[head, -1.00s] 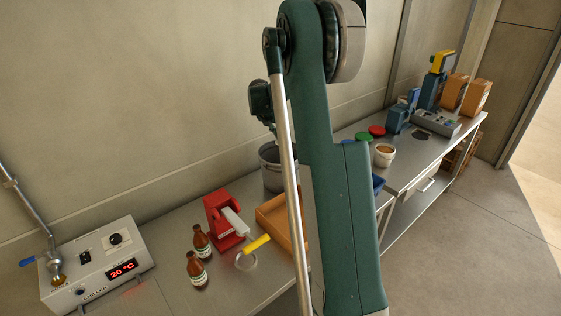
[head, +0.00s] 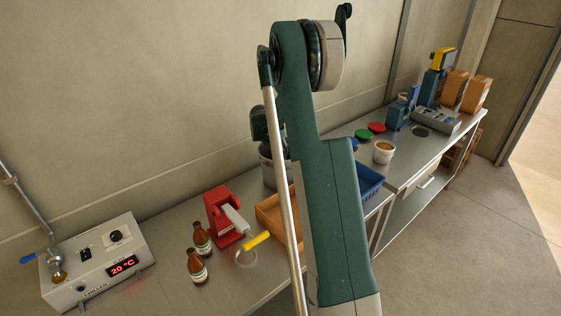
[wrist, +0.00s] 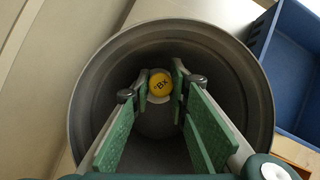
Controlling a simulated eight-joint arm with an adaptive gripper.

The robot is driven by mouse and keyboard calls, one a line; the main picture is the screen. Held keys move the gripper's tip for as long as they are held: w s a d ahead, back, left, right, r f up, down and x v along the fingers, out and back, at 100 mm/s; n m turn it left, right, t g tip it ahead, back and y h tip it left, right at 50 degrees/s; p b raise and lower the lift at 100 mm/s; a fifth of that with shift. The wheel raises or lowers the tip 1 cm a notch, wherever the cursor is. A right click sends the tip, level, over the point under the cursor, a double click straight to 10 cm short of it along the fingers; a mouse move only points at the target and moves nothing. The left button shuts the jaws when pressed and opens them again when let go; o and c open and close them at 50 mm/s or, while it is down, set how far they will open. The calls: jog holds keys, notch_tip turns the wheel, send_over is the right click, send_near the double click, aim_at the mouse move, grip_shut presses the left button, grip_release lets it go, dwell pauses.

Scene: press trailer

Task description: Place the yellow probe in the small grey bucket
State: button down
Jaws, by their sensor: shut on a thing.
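The small grey bucket (wrist: 225,70) fills most of the wrist view, seen from above with its round rim around my fingers. My gripper (wrist: 160,74) points down into its opening, its green pads shut on the yellow probe (wrist: 160,85). The probe shows end-on as a round yellow face with dark lettering. Whether its lower end touches the bucket floor I cannot tell. In the head view the bucket (head: 268,168) stands on the bench, partly behind my arm, and my fingers and the held probe are hidden.
A blue crate (wrist: 290,62) stands right of the bucket. An orange tray (head: 268,222), a red device (head: 223,218), a yellow cylinder (head: 256,240) by a pale ring, two brown bottles (head: 197,266) and a chiller (head: 98,264) share the bench. A white tub (head: 383,152) stands farther right.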

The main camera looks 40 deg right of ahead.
aim_at(279, 157)
jog(key=shift+f, duration=0.1)
jog(key=shift+f, duration=2.15)
jog(key=shift+f, duration=0.15)
jog(key=c, duration=2.2)
grip_release()
jog(key=shift+r, duration=0.2)
jog(key=v, duration=1.2)
jog(key=shift+a, duration=0.1)
